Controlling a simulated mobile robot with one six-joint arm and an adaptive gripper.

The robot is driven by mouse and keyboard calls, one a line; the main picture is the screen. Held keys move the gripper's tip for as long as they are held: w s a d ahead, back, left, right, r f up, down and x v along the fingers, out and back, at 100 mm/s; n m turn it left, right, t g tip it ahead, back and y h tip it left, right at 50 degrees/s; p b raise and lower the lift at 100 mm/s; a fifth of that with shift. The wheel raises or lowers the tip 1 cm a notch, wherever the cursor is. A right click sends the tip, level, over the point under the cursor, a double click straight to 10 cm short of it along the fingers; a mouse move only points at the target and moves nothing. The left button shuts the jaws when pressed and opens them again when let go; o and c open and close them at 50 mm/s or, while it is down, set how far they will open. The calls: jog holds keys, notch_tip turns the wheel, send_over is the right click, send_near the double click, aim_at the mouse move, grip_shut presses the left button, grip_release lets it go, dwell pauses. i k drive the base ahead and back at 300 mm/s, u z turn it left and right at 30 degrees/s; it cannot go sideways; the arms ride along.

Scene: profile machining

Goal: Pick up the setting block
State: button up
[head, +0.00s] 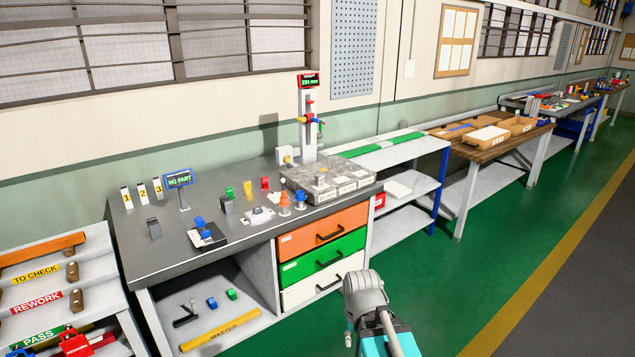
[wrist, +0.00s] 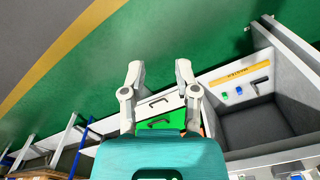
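I cannot tell for certain which piece is the setting block. A blue block (head: 212,302) and a green block (head: 232,294) lie on the lower shelf; the wrist view shows the blue one (wrist: 239,90) and the green one (wrist: 225,95) too. My gripper (wrist: 160,70) is open and empty, in front of the drawers and apart from all these pieces. In the head view my arm partly hides its fingers.
A gauge (head: 308,130) stands on a stone plate (head: 320,182) at the bench's back right. Orange, green and white drawers (head: 323,279) face the green floor (head: 450,245). A yellow master bar (head: 212,331) lies on the lower shelf. A labelled rack (head: 60,285) stands left.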

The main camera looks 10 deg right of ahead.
aim_at(319, 177)
jog(key=k, duration=1.3)
jog(key=u, duration=0.25)
jog(key=i, duration=0.4)
jog(key=u, duration=0.8)
jog(key=i, duration=1.95)
jog(key=z, duration=0.8)
